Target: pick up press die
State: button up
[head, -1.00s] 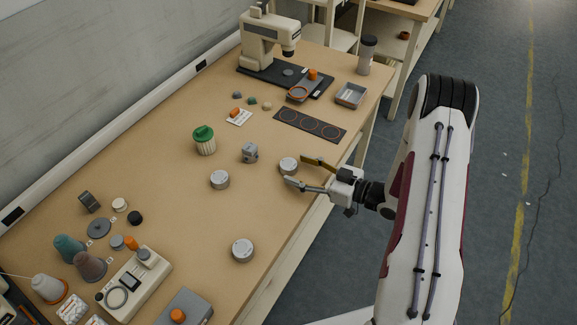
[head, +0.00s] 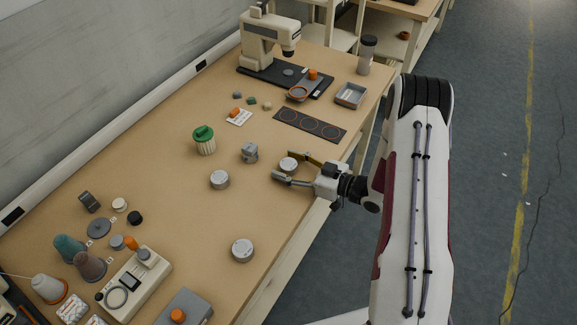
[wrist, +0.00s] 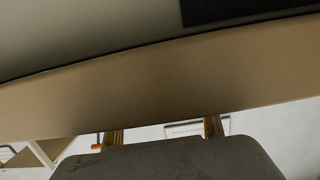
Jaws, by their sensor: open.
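I cannot tell for sure which thing is the press die. A small grey metal block (head: 250,153) stands on the table left of my gripper. A round silver tin with a pale lid (head: 288,164) is nearest my gripper. My gripper (head: 283,166) is open, its fingers on either side of this tin in the head view; contact and height are unclear. Two similar tins stand apart, one to the left (head: 219,180) and one toward the front (head: 242,250). In the wrist view, parts of my fingers (wrist: 164,132) show, with no tin or block visible.
A green-lidded ribbed jar (head: 204,140) stands further left. A dark plate with ringed circles (head: 310,125) and a grey tray (head: 350,95) lie behind. A press-like machine (head: 268,38) stands at the back. The table (head: 185,225) is clear around the front tin.

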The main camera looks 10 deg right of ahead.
jog(key=c, duration=1.5)
jog(key=shift+r, duration=0.1)
jog(key=shift+r, duration=4.9)
jog(key=shift+w+d+f+m+t+h, duration=0.2)
jog(key=shift+w+d+m+t+h, duration=0.25)
jog(key=shift+d, duration=0.2)
jog(key=w+d+m+t+h, duration=0.3)
jog(key=d+m+h, duration=0.1)
jog(key=d, duration=0.1)
notch_tip(320, 180, up, 12)
jog(key=m+t+h, duration=0.1)
jog(key=m+h, duration=0.3)
jog(key=h, duration=0.3)
send_over(292, 160)
jog(key=w, duration=0.2)
jog(key=shift+s+a+f+y, duration=0.1)
jog(key=shift+s+a+y, duration=0.1)
jog(key=shift+a+y, duration=0.1)
